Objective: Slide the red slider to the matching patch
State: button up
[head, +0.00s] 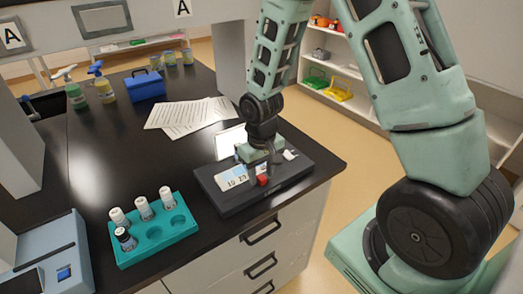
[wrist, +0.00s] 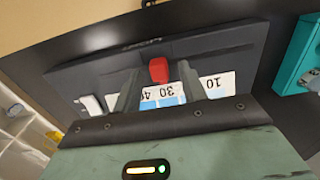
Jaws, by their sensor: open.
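The red slider (head: 262,180) sits on a dark grey panel (head: 232,208) at the right edge of the black bench. In the wrist view the red slider (wrist: 158,70) stands between my two fingertips, at the edge of a white scale marked 10, 30 and 40. A light blue patch (wrist: 165,100) lies on the scale near the 30; a blue patch (head: 241,173) also shows in the head view. My gripper (head: 262,172) is open over the panel, fingers on either side of the slider. I cannot tell whether they touch it. Part of the scale is hidden by my gripper.
A teal rack (head: 155,245) with several capped vials stands left of the panel. White papers (head: 188,115) lie behind it. A pale blue device (head: 45,262) is at the lower left.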

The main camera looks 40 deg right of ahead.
aim_at(262, 177)
notch_tip(262, 177, up, 17)
jog(key=b, duration=0.1)
dwell(0.3)
jog(key=shift+f, duration=0.1)
jog(key=s+a+f+n, duration=0.1)
jog(key=s+a+n, duration=0.6)
jog(key=s+a, duration=1)
jog(key=s, duration=0.3)
jog(key=shift+f+n+y, duration=0.25)
jog(key=shift+n+y, duration=0.05)
jog(key=shift+n, duration=0.1)
